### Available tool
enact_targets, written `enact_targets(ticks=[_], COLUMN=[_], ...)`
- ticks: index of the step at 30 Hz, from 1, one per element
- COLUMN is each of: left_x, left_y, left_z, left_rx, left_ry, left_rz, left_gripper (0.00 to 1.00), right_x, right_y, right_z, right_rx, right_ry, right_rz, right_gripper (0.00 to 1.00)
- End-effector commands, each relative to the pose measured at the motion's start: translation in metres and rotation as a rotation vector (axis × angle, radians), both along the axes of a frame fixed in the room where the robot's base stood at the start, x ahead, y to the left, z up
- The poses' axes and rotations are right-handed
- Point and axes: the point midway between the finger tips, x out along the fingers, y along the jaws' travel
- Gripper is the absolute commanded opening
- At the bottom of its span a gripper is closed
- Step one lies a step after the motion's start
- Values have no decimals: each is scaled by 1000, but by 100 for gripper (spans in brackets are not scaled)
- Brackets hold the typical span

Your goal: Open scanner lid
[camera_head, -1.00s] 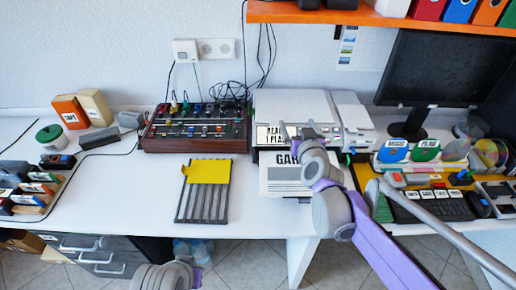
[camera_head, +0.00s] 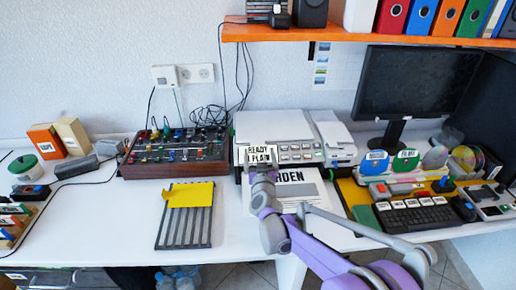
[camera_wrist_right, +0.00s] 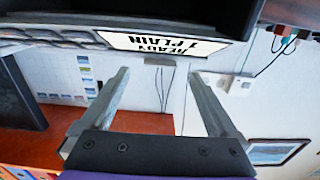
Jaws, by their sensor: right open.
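The scanner (camera_head: 322,151) is a grey and white machine against the wall in the head view. Its pale lid (camera_head: 272,124) lies flat and shut on top. A display (camera_head: 258,149) on its front reads "READY" and "1 PLAIN"; the display also shows upside down in the right wrist view (camera_wrist_right: 168,44). My right gripper (camera_head: 258,162) is at the scanner's front, just below the display. In the right wrist view its fingers (camera_wrist_right: 160,80) are spread apart with nothing between them. The scanner's dark front edge is above the fingertips there. My left gripper is not in view.
A printed sheet (camera_head: 312,189) lies below the scanner, partly behind my right arm. A mixer (camera_head: 175,155) stands left, with a striped rack (camera_head: 184,228) in front. A monitor (camera_head: 412,84) and a keyboard (camera_head: 418,216) are right. An orange shelf (camera_head: 345,35) hangs above.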

Motion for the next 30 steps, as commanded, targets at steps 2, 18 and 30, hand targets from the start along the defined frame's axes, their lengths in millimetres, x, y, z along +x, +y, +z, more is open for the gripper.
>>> enact_targets(ticks=[2,18,30], left_x=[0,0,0], left_y=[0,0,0], left_z=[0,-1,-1], left_rx=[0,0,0], left_ry=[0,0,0], left_rz=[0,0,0], left_gripper=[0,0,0], right_x=[16,46,46], right_y=[0,0,0], right_z=[0,1,1], right_rx=[-1,0,0], right_ry=[0,0,0], right_rz=[-1,1,1], right_gripper=[95,95,34])
